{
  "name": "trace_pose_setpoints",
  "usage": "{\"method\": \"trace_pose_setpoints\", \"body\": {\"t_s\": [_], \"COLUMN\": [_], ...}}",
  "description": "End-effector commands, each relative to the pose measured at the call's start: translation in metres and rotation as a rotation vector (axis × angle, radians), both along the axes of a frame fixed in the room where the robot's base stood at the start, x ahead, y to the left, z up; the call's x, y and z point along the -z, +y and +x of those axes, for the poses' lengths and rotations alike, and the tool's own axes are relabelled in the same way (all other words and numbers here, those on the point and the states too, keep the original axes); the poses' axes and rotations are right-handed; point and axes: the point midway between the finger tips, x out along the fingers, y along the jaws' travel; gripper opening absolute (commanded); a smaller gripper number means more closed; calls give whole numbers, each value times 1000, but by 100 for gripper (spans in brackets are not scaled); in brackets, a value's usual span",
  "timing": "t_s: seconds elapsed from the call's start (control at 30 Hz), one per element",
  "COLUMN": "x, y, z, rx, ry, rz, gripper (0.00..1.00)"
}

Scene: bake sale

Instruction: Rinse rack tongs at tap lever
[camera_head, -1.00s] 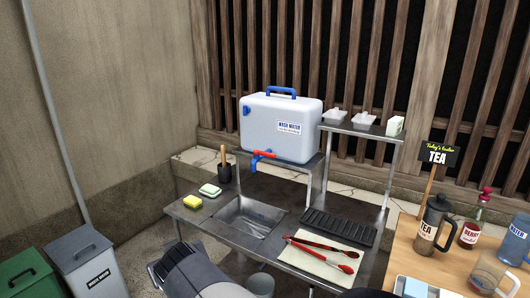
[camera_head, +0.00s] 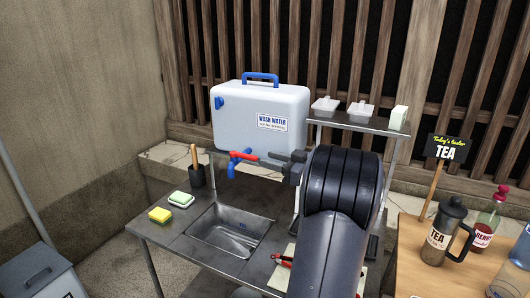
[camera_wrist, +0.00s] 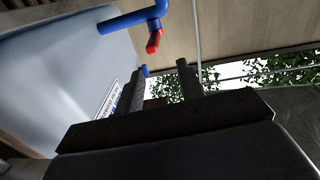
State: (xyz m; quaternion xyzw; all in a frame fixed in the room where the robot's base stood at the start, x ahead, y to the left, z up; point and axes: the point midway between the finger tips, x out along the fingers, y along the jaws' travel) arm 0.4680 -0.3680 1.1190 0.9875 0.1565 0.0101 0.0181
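The wash-water container (camera_head: 262,118) has a blue tap (camera_head: 232,170) with a red lever (camera_head: 241,155) over the steel sink (camera_head: 228,232). In the wrist view the lever (camera_wrist: 153,42) hangs beyond my fingertips. My gripper (camera_head: 270,160) is raised just right of the lever, pointing at it. In the wrist view my gripper (camera_wrist: 163,82) has its two fingers apart with nothing between them. The red-handled tongs (camera_head: 283,261) lie on the pale mat (camera_head: 276,279) right of the sink, mostly hidden behind my arm.
A yellow sponge (camera_head: 160,214), a green-white sponge (camera_head: 181,199) and a dark brush holder (camera_head: 197,175) stand left of the sink. A raised shelf (camera_head: 350,123) holds white tubs at the back right. The tea table (camera_head: 415,268) stands at right.

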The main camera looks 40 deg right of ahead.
Motion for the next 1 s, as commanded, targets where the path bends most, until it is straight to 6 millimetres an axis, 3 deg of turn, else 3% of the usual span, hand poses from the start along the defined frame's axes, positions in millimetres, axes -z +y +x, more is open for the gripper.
{"method": "trace_pose_setpoints", "body": {"t_s": [0.1,0.27,0.7,1.0], "x": [10,13,12,13], "y": [-7,-5,25,34], "z": [-16,-16,55,79], "rx": [-55,-82,-82,-79], "ry": [20,29,28,27], "rz": [23,34,33,32], "gripper": [36,36,36,36]}}
